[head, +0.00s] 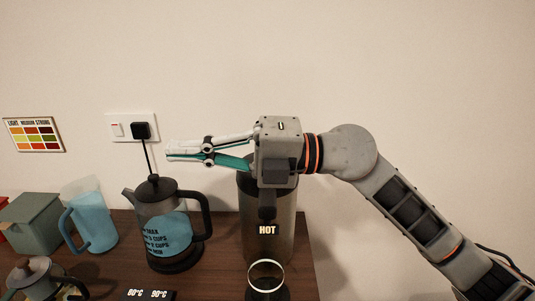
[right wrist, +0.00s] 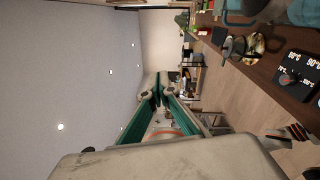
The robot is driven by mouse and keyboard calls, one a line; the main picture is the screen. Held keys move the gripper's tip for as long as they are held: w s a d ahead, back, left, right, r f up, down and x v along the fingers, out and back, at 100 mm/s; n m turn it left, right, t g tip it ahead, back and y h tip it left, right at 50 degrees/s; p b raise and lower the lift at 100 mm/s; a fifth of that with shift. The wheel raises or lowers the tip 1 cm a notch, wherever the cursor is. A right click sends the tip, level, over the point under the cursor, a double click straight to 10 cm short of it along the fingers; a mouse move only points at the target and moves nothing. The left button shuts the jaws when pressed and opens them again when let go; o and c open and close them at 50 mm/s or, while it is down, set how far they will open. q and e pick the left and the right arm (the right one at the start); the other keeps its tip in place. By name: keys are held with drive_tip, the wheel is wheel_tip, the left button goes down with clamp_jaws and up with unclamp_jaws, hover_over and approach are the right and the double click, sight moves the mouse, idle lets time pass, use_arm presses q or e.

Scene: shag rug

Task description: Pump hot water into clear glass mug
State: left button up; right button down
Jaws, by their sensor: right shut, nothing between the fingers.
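A tall metallic dispenser (head: 282,235) marked HOT stands at the right end of the dark wooden counter. Its dark spout (head: 266,205) points forward. The clear glass mug (head: 266,277) appears in front of and below the spout; its lower part is cut off by the frame edge. The fingers also show in the right wrist view (right wrist: 162,90). My left gripper is not in view.
A small pot (head: 38,277) and a temperature panel (head: 147,295) are in front. A plug (head: 141,130) sits in the wall.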

drive_tip(key=w+d+r+m+t+h, duration=0.2)
drive_tip(key=w+d+t+h, duration=0.2)
drive_tip(key=w+d+h, duration=0.2)
drive_tip(key=w+d+r+m+t+h, duration=0.2)
drive_tip(key=w+d+m+t+h, duration=0.1)
drive_tip(key=w+d+h, duration=0.3)
drive_tip(key=shift+w+d+r+t+h, duration=0.3)
drive_tip(key=shift+w+d+t+h, duration=0.1)
drive_tip(key=shift+w+t+h, duration=0.35)
drive_tip(key=shift+f, duration=0.1)
wheel_tip(320, 180, down, 7)
drive_tip(key=b, duration=0.3)
drive_tip(key=shift+f+b, duration=0.35)
drive_tip(key=shift+b, duration=0.1)
drive_tip(key=shift+f, duration=0.25)
drive_tip(key=shift+s+f+b, duration=0.1)
drive_tip(key=shift+f+b, duration=0.1)
drive_tip(key=shift+b, duration=0.1)
